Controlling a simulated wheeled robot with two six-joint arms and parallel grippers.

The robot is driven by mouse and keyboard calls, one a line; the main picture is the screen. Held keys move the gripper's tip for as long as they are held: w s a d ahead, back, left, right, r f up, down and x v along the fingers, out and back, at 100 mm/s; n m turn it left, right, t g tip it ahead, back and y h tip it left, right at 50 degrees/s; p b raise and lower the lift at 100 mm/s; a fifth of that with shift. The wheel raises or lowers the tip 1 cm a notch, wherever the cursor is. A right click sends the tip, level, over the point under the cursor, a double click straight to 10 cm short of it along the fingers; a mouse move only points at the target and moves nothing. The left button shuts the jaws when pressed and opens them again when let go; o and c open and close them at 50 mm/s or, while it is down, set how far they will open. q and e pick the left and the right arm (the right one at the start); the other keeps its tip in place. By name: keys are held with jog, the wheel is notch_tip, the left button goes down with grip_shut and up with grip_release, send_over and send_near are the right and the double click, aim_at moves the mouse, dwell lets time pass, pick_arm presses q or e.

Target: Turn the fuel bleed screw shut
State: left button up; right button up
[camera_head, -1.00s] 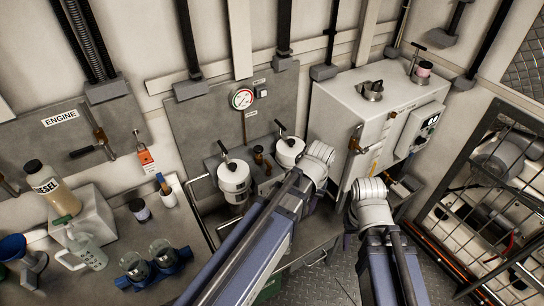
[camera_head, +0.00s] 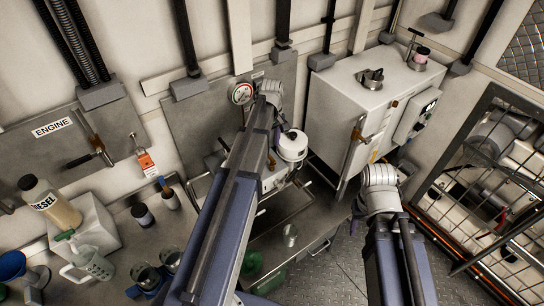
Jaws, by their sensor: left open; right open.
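The fuel bleed screw cannot be made out now; my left arm covers the area between the two white filter canisters. The right canister (camera_head: 292,146) shows beside my arm with its dark top lever; the left canister is mostly hidden, with its lever (camera_head: 223,143) showing left of the arm. My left gripper (camera_head: 272,98) is raised in front of the grey panel, near the pressure gauge (camera_head: 242,94); its wrist hides most of the fingers. My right gripper (camera_head: 362,206) is empty, low in front of the white tank (camera_head: 345,95), its fingers partly hidden.
A metal cup (camera_head: 290,235) stands below the filters. Left, the bench holds a diesel bottle (camera_head: 50,203), a jug (camera_head: 88,262) and small jars. A caged machine (camera_head: 500,190) stands at the right. Floor plate (camera_head: 335,275) shows between my arms.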

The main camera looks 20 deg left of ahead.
aim_at(272, 158)
pick_arm(q)
notch_tip(272, 158, down, 7)
jog(key=b, duration=0.6)
jog(key=shift+b, duration=0.3)
grip_shut()
